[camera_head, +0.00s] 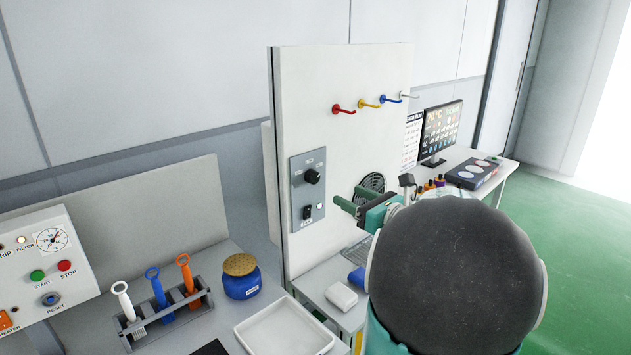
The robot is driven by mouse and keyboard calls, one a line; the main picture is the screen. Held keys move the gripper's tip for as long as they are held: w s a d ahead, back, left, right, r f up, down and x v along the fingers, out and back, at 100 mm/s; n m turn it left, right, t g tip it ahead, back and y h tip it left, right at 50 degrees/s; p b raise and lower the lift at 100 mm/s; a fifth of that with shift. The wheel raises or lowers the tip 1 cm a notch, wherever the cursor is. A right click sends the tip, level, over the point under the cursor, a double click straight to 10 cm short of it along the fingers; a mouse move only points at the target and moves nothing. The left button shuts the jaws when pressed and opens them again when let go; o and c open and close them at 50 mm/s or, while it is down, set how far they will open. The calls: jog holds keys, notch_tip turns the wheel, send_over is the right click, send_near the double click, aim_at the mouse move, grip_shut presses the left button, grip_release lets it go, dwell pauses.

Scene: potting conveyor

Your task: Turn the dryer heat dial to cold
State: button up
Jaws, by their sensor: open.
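The black dial (312,176) sits on the upper part of a grey control plate (300,206) fixed to the white upright panel. A black rocker switch (307,213) and a small light (320,206) are below it. The dial's pointer and the markings are too small to read. My gripper (344,206) is green, with its two fingers apart and nothing between them. In the picture it is to the right of and below the dial, apart from it. My rounded dark arm link covers the lower right.
A round black vent (372,184) is behind my gripper. Coloured hooks (369,104) stick out above. Green floor (585,240) is clear at right.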

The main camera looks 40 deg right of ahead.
aim_at(316, 179)
jog(key=w, duration=1.2)
jog(key=shift+a, duration=0.2)
jog(key=shift+c, duration=0.2)
jog(key=c, duration=0.9)
